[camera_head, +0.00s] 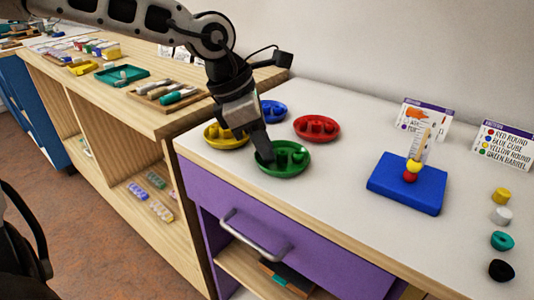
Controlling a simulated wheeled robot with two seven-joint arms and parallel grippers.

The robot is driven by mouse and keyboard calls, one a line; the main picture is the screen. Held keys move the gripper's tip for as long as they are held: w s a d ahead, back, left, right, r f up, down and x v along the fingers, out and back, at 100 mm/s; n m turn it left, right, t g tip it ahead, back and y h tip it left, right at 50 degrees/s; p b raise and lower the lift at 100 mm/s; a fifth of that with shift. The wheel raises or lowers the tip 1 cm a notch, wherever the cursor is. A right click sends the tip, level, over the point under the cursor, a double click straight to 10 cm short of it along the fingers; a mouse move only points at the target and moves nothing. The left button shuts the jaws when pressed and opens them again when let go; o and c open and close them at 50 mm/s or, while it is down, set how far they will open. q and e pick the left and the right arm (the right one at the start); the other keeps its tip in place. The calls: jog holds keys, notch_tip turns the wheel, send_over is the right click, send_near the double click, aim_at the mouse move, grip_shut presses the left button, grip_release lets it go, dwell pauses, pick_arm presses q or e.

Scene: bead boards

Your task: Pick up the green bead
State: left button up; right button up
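The green dish (290,174) sits near the front left of the white-topped counter, with green beads (291,155) in it. My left gripper (267,160) points down into the left side of this dish, its dark fingertips low beside the beads. The fingers overlap in this view, so I cannot tell whether they are apart or closed on a bead. The blue board (388,184) stands to the right, with an upright peg carrying a red bead (410,177) and a yellow bead (414,166) above it. My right gripper is not in view.
A yellow dish (222,142), a blue dish (277,112) and a red dish (328,136) surround the green one. Cards (505,145) stand at the back. Loose yellow (502,195), white (501,215), teal (502,241) and black (501,270) pieces lie at right. Counter space before the board is clear.

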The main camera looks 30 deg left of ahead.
pick_arm(q)
grip_shut()
